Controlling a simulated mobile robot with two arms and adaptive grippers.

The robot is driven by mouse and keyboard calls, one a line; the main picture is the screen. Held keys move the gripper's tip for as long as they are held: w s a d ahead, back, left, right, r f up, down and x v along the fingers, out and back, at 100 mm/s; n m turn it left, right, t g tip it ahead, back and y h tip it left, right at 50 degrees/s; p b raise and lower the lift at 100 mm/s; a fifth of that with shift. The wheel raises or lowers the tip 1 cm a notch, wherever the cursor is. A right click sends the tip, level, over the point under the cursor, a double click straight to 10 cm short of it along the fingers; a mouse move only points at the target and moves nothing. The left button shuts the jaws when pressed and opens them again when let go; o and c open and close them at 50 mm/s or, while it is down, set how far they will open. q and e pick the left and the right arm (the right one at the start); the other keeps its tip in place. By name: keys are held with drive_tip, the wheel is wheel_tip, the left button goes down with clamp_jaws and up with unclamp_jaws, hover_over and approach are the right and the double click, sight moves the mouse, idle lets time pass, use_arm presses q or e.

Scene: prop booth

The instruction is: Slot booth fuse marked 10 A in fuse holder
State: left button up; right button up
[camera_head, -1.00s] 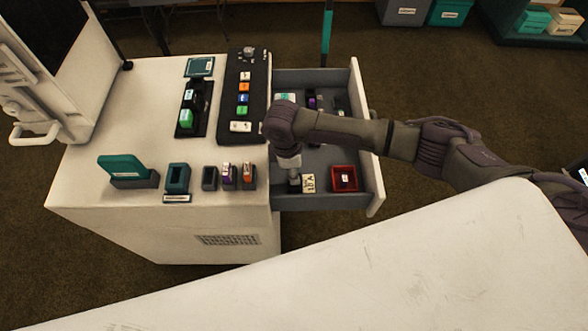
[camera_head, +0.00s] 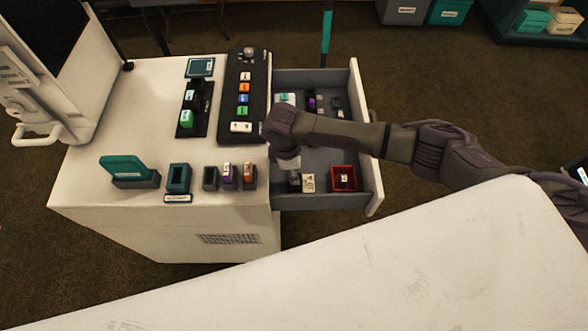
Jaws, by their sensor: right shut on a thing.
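My right gripper (camera_head: 293,178) points down into the open drawer, its fingers partly hidden by my wrist. It is shut on a small cream fuse (camera_head: 308,183) with dark marks, which seem to read 10 A but are too small to be sure. The fuse is low in the drawer, at its front. On the cabinet top, a teal holder (camera_head: 178,178) with an opening and a white front label stands near the front edge; I take it for the fuse holder, but cannot read its label. My left gripper is out of view.
A red tray (camera_head: 344,190) with a small labelled piece sits right of the gripper in the drawer. Grey slots with a purple piece (camera_head: 229,176) and an orange piece (camera_head: 249,176) stand right of the teal holder. A black button panel (camera_head: 243,112) lies behind.

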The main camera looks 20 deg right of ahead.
drive_tip(key=shift+f, duration=0.25)
idle(0.4)
drive_tip(key=shift+f, duration=0.35)
drive_tip(key=shift+f, duration=0.3)
idle(0.5)
drive_tip(key=o, duration=0.9)
wheel_tip(320, 180, up, 7)
drive_tip(key=p, duration=0.8)
